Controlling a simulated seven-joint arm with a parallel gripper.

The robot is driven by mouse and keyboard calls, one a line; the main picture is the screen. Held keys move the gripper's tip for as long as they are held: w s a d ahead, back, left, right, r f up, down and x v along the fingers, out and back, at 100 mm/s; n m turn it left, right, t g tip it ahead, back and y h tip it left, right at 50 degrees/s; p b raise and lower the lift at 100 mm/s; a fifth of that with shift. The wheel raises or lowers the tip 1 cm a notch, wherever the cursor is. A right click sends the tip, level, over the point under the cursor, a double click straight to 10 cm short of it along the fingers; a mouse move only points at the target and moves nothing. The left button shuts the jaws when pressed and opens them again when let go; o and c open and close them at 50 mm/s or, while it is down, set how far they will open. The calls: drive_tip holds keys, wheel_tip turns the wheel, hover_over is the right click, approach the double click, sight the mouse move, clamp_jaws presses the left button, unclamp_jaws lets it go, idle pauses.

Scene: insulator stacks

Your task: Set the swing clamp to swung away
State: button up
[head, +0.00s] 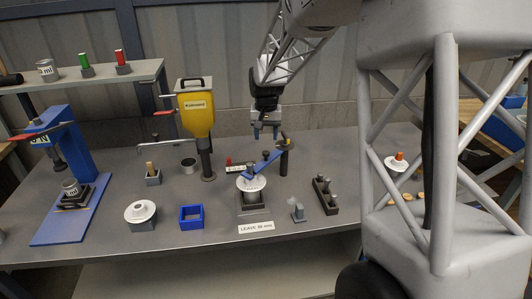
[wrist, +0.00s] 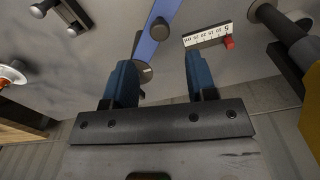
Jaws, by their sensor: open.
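The swing clamp (head: 262,164) is a blue bar with dark knobs. It runs from a dark post (head: 284,160) at its right down-left over a white insulator disc (head: 252,184), which sits on a dark square base (head: 253,201). Whether the bar touches the insulator is hard to tell. My gripper (head: 265,136) points down above and slightly behind the bar, open and empty. In the wrist view my gripper (wrist: 158,78) shows two blue fingers apart, with the blue bar (wrist: 152,42) and a dark knob (wrist: 160,28) beyond them.
A scale strip (wrist: 208,35) with a red block lies behind the clamp. A yellow hopper (head: 196,115) on a post stands to the left. A grey bracket (head: 298,210) and a dark holder (head: 325,195) stand front right. A blue frame (head: 191,224) sits front left.

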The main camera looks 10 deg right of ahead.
sight(266, 152)
drive_tip(key=shift+f, duration=0.15)
drive_tip(key=shift+f, duration=3.75)
drive_tip(key=shift+c, duration=0.3)
clamp_jaws()
